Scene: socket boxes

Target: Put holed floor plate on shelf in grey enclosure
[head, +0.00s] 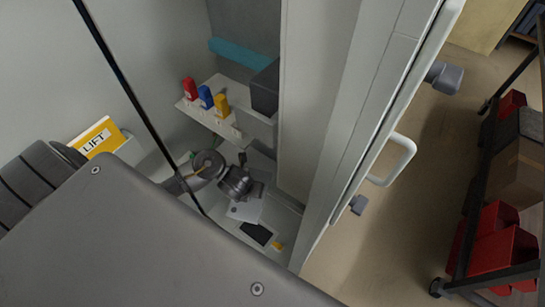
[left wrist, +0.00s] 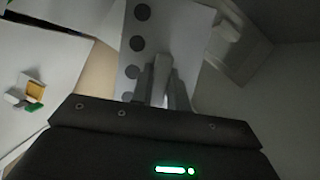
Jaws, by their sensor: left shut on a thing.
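The holed floor plate (left wrist: 183,28) is a pale flat sheet with several dark round holes, seen close in the left wrist view. My left gripper (left wrist: 162,98) is shut on its near edge. In the head view the plate (head: 244,211) hangs below my left gripper (head: 246,191), low inside the grey enclosure (head: 165,50); my wrist partly hides it. A pale shelf (head: 229,130) is fixed inside the enclosure, above and left of the plate in the picture. My right gripper is not in view.
Red (head: 189,88), blue (head: 205,97) and yellow (head: 221,104) blocks and a dark box (head: 265,88) stand on the shelf. A yellow LIFT sign (head: 98,137) is at the left. An open door (head: 375,110) with a handle bounds the right. A dark cart (head: 480,170) holds red bins.

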